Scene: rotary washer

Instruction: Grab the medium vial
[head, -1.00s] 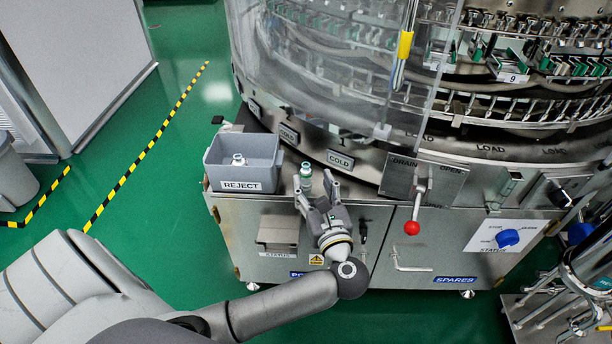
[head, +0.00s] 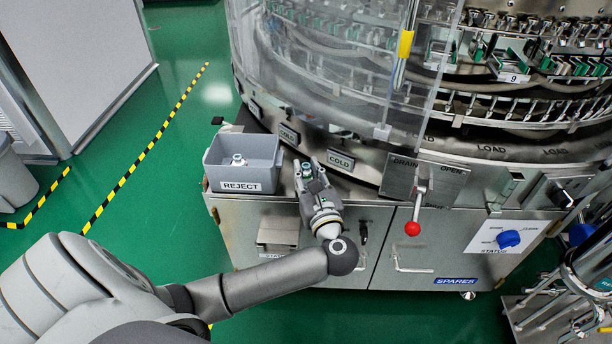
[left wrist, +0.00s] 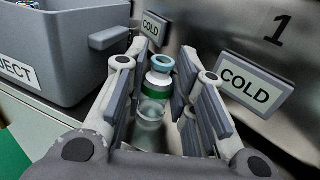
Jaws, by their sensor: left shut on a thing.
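A clear glass vial with a teal cap, white neck and green band (left wrist: 156,92) stands upright between the fingers of my left gripper (left wrist: 166,75) in the left wrist view. In the head view my left gripper (head: 310,173) is shut on it at the edge of the machine's ledge, just right of the reject bin; only the vial's top (head: 306,168) shows there. The fingers and palm hide part of its lower body. Its size cannot be compared well from here. My right gripper is not in view.
The grey REJECT bin (head: 214,176) stands close on the left, with a small white-topped vial (head: 237,160) inside. COLD plates (head: 341,161) and the washer wall stand close behind the gripper. A red-knobbed lever (head: 412,229) is to the right.

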